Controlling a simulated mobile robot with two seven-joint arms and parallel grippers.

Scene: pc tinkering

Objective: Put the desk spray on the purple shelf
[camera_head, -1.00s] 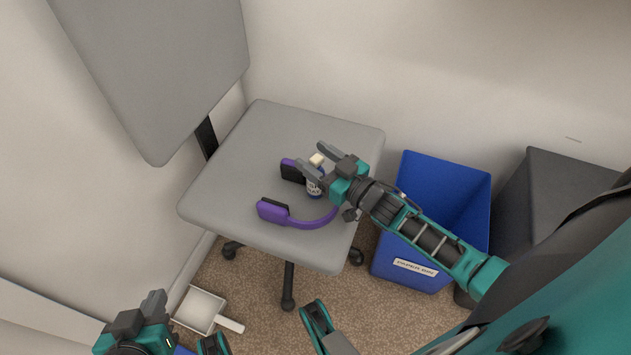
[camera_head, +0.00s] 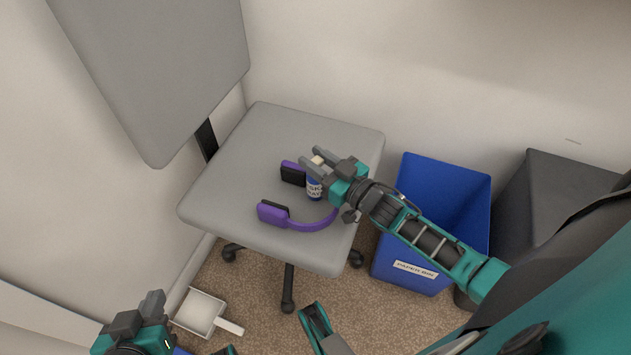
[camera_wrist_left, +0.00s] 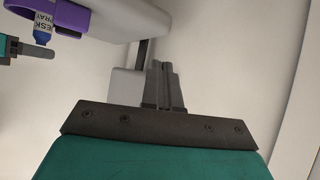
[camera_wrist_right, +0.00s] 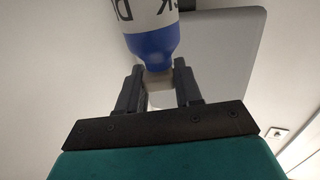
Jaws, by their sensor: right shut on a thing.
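The desk spray (camera_head: 315,188) is a small bottle with a blue end, a white label and a pale cap, at the grey chair seat among the purple headphones. My right gripper (camera_head: 311,158) is shut on its cap. The right wrist view shows the bottle (camera_wrist_right: 151,38) with the cap between the fingers (camera_wrist_right: 159,88). I cannot tell whether the bottle still touches the seat. It also shows in the left wrist view (camera_wrist_left: 43,36). My left gripper (camera_head: 153,303) is empty at the lower left, its fingers together (camera_wrist_left: 163,85). No purple shelf is in view.
Purple headphones (camera_head: 308,224) with black pads lie on the grey chair seat (camera_head: 235,170), close around the spray. A blue paper bin (camera_head: 415,265) and a dark bin (camera_head: 560,180) stand right of the chair. A white dustpan (camera_head: 198,311) lies on the carpet.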

